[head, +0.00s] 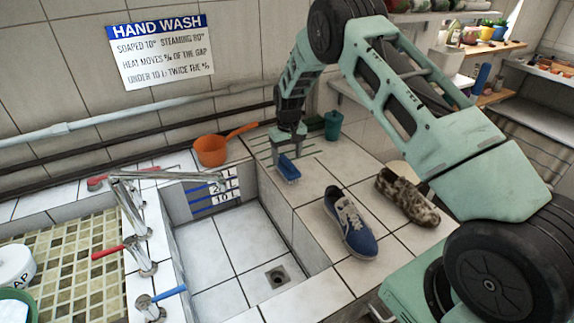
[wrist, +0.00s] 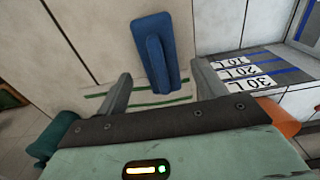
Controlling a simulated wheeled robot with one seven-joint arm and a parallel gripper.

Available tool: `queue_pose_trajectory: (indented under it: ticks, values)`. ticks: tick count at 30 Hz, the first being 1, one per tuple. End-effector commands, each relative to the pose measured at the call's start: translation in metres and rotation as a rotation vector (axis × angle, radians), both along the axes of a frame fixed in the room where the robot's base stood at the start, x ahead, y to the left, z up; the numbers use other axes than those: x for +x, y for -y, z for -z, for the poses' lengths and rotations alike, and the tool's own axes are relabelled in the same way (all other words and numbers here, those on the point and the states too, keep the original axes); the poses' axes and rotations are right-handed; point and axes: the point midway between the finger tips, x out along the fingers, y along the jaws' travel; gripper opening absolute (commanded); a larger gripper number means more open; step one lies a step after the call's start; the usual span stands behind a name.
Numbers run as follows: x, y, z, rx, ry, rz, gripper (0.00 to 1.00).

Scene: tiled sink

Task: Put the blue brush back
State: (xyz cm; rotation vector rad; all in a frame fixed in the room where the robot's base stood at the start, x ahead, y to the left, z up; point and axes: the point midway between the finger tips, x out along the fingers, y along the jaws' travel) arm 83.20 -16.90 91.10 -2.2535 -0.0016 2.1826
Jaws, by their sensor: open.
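The blue brush (head: 289,171) is on the tiled ledge at the sink's back right corner, close to the basin edge. In the wrist view the brush (wrist: 158,50) shows its blue back and raised handle, reaching to between the fingertips. My gripper (head: 287,150) points down just above and behind the brush. Its two fingers (wrist: 162,85) are apart with a gap around the brush's near end. I see no finger pressed on it. The bristles are hidden in the wrist view. Green stripes (wrist: 125,97) mark the tile beside the brush.
An orange pan (head: 211,151) stands left of my gripper, and a green cup (head: 333,125) right of it. A blue shoe (head: 350,225) and a brown patterned shoe (head: 405,197) lie on the ledge. The deep sink basin (head: 225,245) is empty. Taps (head: 135,215) line its left side.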

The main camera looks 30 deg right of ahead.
Motion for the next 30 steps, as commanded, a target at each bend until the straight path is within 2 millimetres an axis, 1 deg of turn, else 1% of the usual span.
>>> queue_pose_trajectory:
  ticks: [3, 6, 9, 12, 17, 20, 23, 25, 26, 27, 29, 30]
  values:
    - [0.0, 0.0, -0.026, 0.0, 0.006, 0.001, 0.68]
    - [-0.001, 0.0, -0.046, 0.0, 0.005, 0.0, 0.68]
    - [-0.002, 0.0, -0.062, 0.0, 0.003, -0.001, 0.68]
    - [-0.002, 0.0, -0.074, 0.0, 0.003, -0.001, 0.68]
    - [-0.003, 0.0, -0.082, 0.0, 0.001, -0.001, 0.68]
    - [-0.006, -0.008, -0.088, 0.007, 0.002, -0.009, 0.68]
    - [-0.021, -0.04, -0.104, 0.032, 0.003, -0.044, 0.68]
    - [-0.043, -0.078, -0.122, 0.058, 0.005, -0.088, 0.68]
    - [-0.056, -0.096, -0.131, 0.07, 0.005, -0.111, 0.68]
    - [-0.077, -0.121, -0.142, 0.086, 0.003, -0.147, 0.68]
    - [-0.112, -0.157, -0.159, 0.106, 0.001, -0.207, 0.68]
    - [-0.137, -0.177, -0.169, 0.116, -0.002, -0.244, 0.68]
